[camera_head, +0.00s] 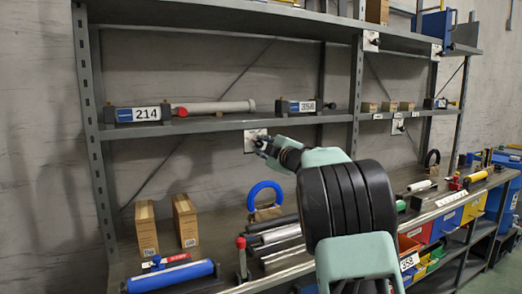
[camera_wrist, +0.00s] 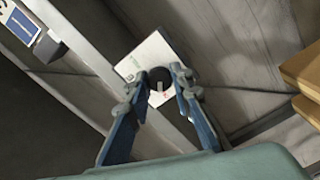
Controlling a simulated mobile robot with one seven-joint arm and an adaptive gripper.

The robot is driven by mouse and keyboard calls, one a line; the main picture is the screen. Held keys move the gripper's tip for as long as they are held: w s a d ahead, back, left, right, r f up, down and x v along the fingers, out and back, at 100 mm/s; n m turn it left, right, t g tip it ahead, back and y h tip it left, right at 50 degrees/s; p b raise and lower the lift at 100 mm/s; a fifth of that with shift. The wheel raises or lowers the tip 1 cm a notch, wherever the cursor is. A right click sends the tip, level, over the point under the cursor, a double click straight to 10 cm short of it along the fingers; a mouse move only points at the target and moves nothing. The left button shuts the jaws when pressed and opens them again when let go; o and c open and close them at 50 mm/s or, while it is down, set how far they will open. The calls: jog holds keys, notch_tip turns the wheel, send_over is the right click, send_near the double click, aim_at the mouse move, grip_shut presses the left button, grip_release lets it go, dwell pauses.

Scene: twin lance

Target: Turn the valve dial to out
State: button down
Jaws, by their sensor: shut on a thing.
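The valve dial is a round black knob (camera_wrist: 160,76) on a white plate (camera_wrist: 150,52) in the wrist view. The knob carries a light pointer mark, and a small red mark shows on the plate below it. Lettering on the plate is too small to read.
The middle shelf (camera_head: 225,123) runs just above my gripper and bears a grey tube and labelled blocks. Below are a workbench with cardboard boxes (camera_head: 185,220), a blue ring (camera_head: 265,190) and a blue cylinder (camera_head: 172,277). Another plate with a dark knob (camera_head: 397,126) is to the right.

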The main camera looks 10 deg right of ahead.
jog(key=shift+n, duration=0.6)
jog(key=c, duration=1.7)
grip_release()
jog(key=v, duration=1.2)
jog(key=shift+r, duration=0.15)
